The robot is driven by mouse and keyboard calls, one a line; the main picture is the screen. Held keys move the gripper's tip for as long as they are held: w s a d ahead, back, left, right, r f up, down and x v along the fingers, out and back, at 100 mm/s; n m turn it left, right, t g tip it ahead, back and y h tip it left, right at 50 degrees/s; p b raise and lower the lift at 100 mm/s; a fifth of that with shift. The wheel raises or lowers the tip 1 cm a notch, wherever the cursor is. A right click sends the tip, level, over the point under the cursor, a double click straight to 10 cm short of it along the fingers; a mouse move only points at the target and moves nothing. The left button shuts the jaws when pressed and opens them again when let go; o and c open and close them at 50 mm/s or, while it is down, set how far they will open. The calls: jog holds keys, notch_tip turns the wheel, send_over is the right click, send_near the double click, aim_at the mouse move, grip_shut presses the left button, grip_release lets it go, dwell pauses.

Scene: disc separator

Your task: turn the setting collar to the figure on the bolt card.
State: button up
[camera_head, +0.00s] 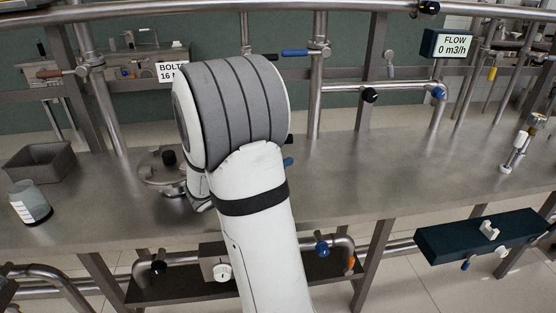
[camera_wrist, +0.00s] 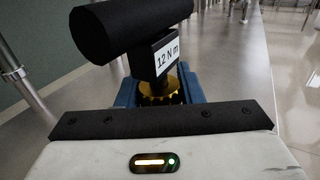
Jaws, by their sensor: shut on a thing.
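In the wrist view the gold, notched setting collar (camera_wrist: 158,98) sits between the blue jaws of my gripper (camera_wrist: 160,90), which is shut on it. Beyond it, on the same tool, is a dark block with a white label (camera_wrist: 167,57) reading "12 N m". A thick black cylinder (camera_wrist: 115,32) lies across the top of the block. The bolt card (camera_head: 166,72) hangs at the back in the head view. It reads "BOLT…" and "16", and my arm hides its right part. The arm also hides the collar and my gripper there.
A round metal part with a black knob (camera_head: 169,157) sits on the steel bench (camera_head: 380,165), left of my arm. A grey bin (camera_head: 42,158) and a labelled jar (camera_head: 30,203) stand far left. The flow display (camera_head: 452,46) reads 0 m3/h. The bench right of my arm is mostly clear.

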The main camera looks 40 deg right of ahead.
jog(key=shift+r+m+g+p, duration=0.1)
jog(key=shift+m+g+p, duration=0.3)
jog(key=shift+g+p, duration=0.15)
jog(key=shift+c, duration=0.4)
jog(key=shift+s+m+g, duration=0.1)
jog(key=shift+m+g, duration=0.2)
jog(key=shift+g, duration=0.25)
jog(key=o, duration=1)
jog(key=shift+c, duration=0.2)
jog(key=shift+w+a+p, duration=0.2)
jog(key=shift+a, duration=1.1)
jog(key=shift+w+a+p, duration=0.15)
jog(key=shift+w+a, duration=0.1)
jog(key=shift+a, duration=1.05)
jog(key=shift+w+a+p, duration=0.2)
jog(key=shift+a, duration=1.1)
